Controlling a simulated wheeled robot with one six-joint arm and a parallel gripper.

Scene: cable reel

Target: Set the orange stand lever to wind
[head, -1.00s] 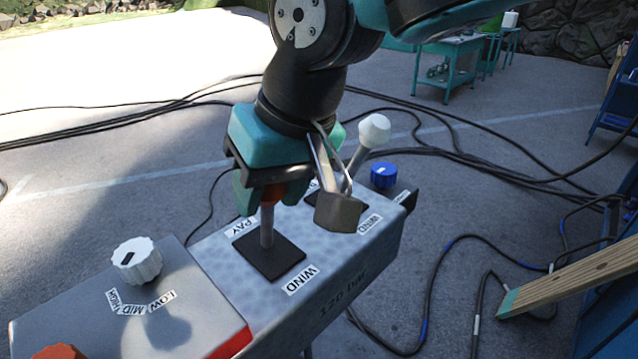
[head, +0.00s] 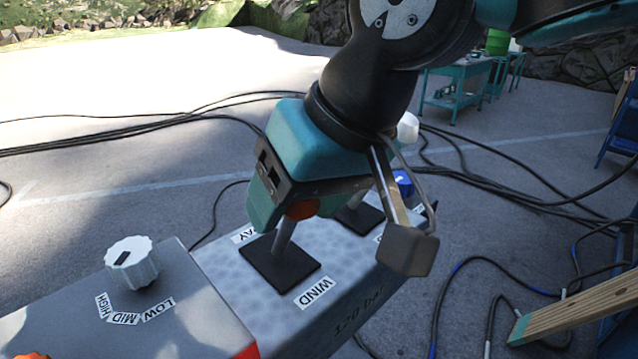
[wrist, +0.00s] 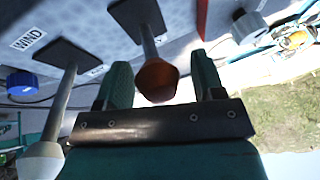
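The orange stand lever has a grey shaft (head: 285,238) rising from a dark square plate (head: 279,268) and an orange knob (head: 301,209). It leans to the right. A PAY label is partly hidden behind the plate, and a WIND label (head: 315,293) lies at its near right side. My gripper (head: 297,207) is around the knob. The fingers are apart.
A white-knobbed lever (wrist: 58,115) stands beside the orange one, partly hidden by my arm in the head view. A blue knob (head: 402,183) is behind it. A white dial (head: 132,262) marked LOW, MID, HIGH is at the left. Cables and a wooden plank (head: 575,306) lie at the right.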

